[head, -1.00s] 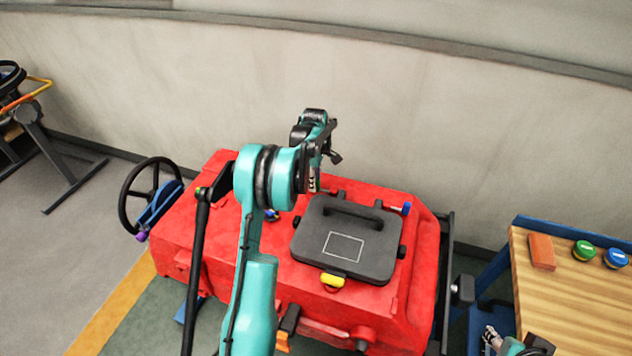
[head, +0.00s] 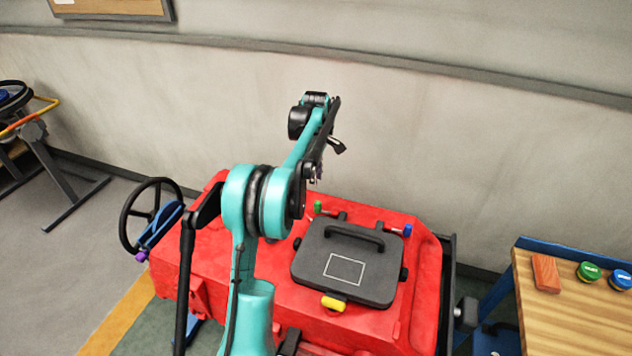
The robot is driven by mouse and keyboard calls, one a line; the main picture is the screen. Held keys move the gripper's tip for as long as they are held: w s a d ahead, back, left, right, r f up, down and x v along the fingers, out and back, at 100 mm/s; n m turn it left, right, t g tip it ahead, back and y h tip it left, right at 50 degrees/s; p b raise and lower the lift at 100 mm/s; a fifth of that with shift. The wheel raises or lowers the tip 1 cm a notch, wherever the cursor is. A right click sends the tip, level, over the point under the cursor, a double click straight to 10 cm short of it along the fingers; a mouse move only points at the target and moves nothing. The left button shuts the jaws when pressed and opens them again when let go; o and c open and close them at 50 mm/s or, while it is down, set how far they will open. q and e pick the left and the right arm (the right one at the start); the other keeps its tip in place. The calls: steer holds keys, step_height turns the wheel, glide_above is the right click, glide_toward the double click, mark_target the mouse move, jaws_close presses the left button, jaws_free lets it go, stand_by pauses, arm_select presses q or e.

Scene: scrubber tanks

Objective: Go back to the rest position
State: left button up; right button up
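My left arm rises from the bottom of the head view, bends at a large teal elbow, and reaches up over the back of the red scrubber tank (head: 420,270). My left gripper (head: 314,176) hangs near the end of this arm, above the tank's back edge and in front of the wall. It is small and partly behind the arm's black links, so its opening cannot be told. I see nothing held in it. My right gripper is not in view.
A dark grey lid (head: 380,265) with a handle and yellow latch (head: 333,303) lies on the tank. A black steering wheel (head: 128,228) is at its left. A wooden-topped table (head: 560,325) at right bears an orange block (head: 545,273) and green and blue round items.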

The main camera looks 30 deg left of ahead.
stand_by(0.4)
arm_select(q)
steer(key=s+d+r+m+t, duration=0.2)
steer(key=s+d+r+m, duration=0.25)
steer(key=d, duration=0.25)
steer(key=s+d+r+m+t, duration=0.1)
steer(key=s+d+r+m, duration=0.4)
steer(key=d, duration=0.3)
steer(key=s+d+f+m+t, duration=0.2)
steer(key=s+d+m, duration=0.3)
steer(key=s, duration=0.4)
steer(key=s+d+f+m+t, duration=0.2)
steer(key=s+d+f+m, duration=0.3)
steer(key=s, duration=0.4)
steer(key=shift+s+d+m, duration=0.15)
steer(key=shift+d+m, duration=0.1)
steer(key=shift+m, duration=0.4)
